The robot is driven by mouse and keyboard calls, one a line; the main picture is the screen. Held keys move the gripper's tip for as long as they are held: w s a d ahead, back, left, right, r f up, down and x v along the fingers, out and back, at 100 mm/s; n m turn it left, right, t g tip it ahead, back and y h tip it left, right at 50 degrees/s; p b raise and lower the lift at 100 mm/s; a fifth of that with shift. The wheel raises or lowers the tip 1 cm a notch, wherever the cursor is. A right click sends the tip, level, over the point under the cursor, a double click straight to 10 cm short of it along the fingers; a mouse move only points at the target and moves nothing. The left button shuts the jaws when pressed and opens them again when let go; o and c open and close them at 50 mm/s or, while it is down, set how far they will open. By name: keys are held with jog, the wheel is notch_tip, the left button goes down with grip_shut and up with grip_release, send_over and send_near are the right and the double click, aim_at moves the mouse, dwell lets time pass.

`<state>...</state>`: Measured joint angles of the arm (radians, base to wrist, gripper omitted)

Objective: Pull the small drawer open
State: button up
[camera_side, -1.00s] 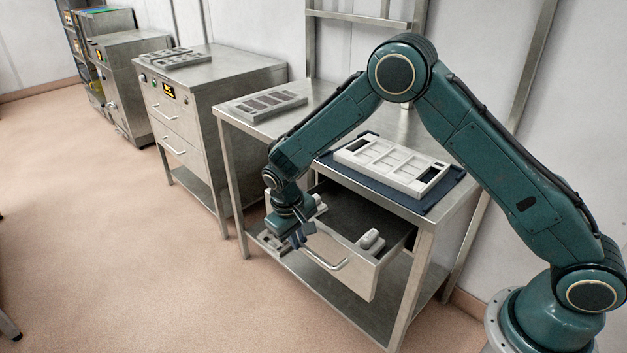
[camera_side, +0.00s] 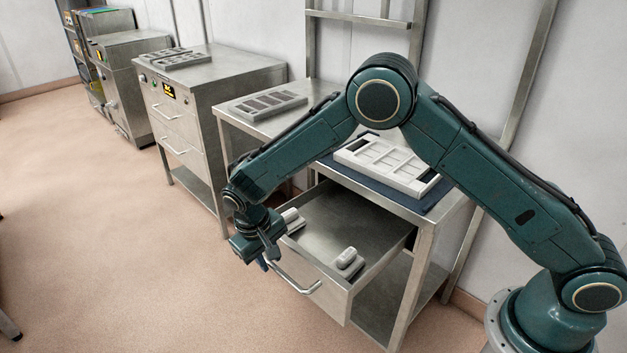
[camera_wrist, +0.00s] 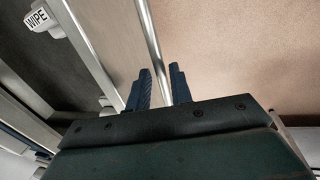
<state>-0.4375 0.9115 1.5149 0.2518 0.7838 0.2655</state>
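The small drawer (camera_side: 330,230) under the steel table is pulled well out, its inside open to view. Its bar handle (camera_side: 300,284) is on the front. My gripper (camera_side: 266,264) is low at the left end of the drawer front, at the handle. In the wrist view, the handle (camera_wrist: 150,40) runs between the two blue fingers of my gripper (camera_wrist: 160,72), which stand close on either side of it. The exact finger contact is hard to see. A pale block (camera_side: 348,262) lies in the drawer's front right, another (camera_side: 292,220) at its left, partly behind my gripper.
A pale mould tray (camera_side: 392,166) sits on a dark blue mat (camera_side: 440,196) on the table, with a grey tray (camera_side: 268,104) further left. A steel cabinet (camera_side: 215,95) stands beyond. The floor (camera_side: 120,240) in front of the drawer is clear.

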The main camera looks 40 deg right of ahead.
dwell(0.3)
notch_tip(320, 180, up, 14)
jog(key=a, duration=0.2)
jog(key=shift+a+f, duration=0.2)
jog(key=shift+a, duration=0.15)
dwell(0.5)
jog(key=s+d+r+t+y, duration=0.2)
jog(key=s+d+r+t, duration=0.1)
jog(key=s+d+r, duration=1.05)
jog(key=s+d+r+t, duration=0.1)
jog(key=s+d, duration=0.2)
jog(key=s, duration=0.6)
jog(key=s+d+r+t, duration=0.1)
jog(key=s+d, duration=0.2)
jog(key=s, duration=0.5)
jog(key=shift+s+d+r+t, duration=0.2)
jog(key=shift+s+d+t, duration=0.05)
jog(key=shift+s+t, duration=0.1)
